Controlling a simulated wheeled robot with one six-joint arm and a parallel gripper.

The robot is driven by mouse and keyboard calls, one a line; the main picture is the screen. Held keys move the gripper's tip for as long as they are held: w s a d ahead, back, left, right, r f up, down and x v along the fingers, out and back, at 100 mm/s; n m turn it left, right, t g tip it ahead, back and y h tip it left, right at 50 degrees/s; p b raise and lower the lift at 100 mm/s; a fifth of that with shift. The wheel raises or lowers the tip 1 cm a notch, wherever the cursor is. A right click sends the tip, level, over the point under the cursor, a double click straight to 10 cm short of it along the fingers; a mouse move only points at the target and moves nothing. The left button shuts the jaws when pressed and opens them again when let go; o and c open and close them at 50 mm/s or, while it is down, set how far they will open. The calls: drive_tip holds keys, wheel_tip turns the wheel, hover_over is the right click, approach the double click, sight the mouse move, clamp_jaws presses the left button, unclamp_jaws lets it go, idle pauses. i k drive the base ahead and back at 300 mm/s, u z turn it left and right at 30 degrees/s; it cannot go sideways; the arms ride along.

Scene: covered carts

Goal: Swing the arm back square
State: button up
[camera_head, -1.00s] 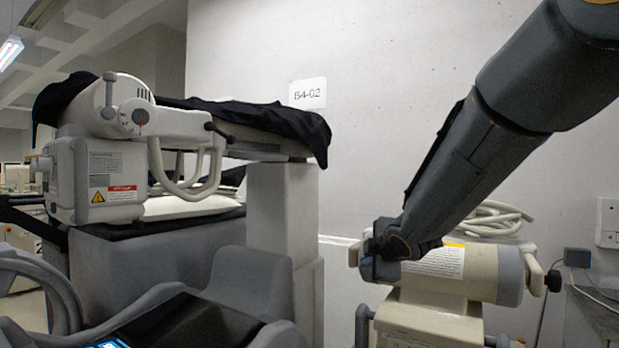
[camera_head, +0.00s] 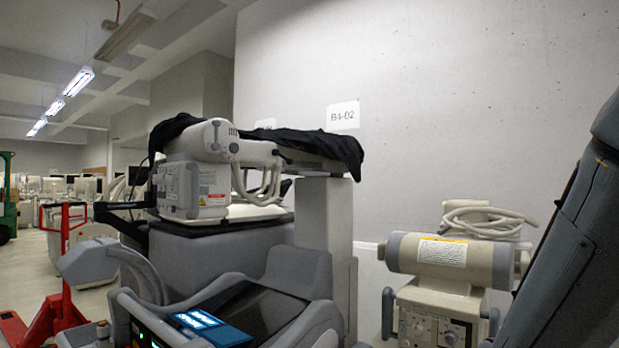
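A grey mobile cart (camera_head: 180,250) stands left of centre. A cream tube head (camera_head: 205,160) with a dial and warning labels sits at the left end of its horizontal arm. A black cover (camera_head: 320,146) drapes over that arm, which reaches right to a pale upright column (camera_head: 325,225). I cannot tell from this angle whether the arm lies square to the cart. My own dark grey arm fills the right edge of the view. My gripper is out of view.
A second cart with a cream-and-grey cylinder (camera_head: 440,254) and coiled cable (camera_head: 488,218) stands at the right by the wall. A red pallet jack (camera_head: 62,260) is at the left. Floor (camera_head: 95,300) shows between it and the cart. A wall sign (camera_head: 343,115) hangs behind.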

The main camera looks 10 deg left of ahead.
sight(319, 153)
drive_tip(key=u, duration=0.65)
drive_tip(key=i, duration=0.85)
drive_tip(key=z, duration=0.05)
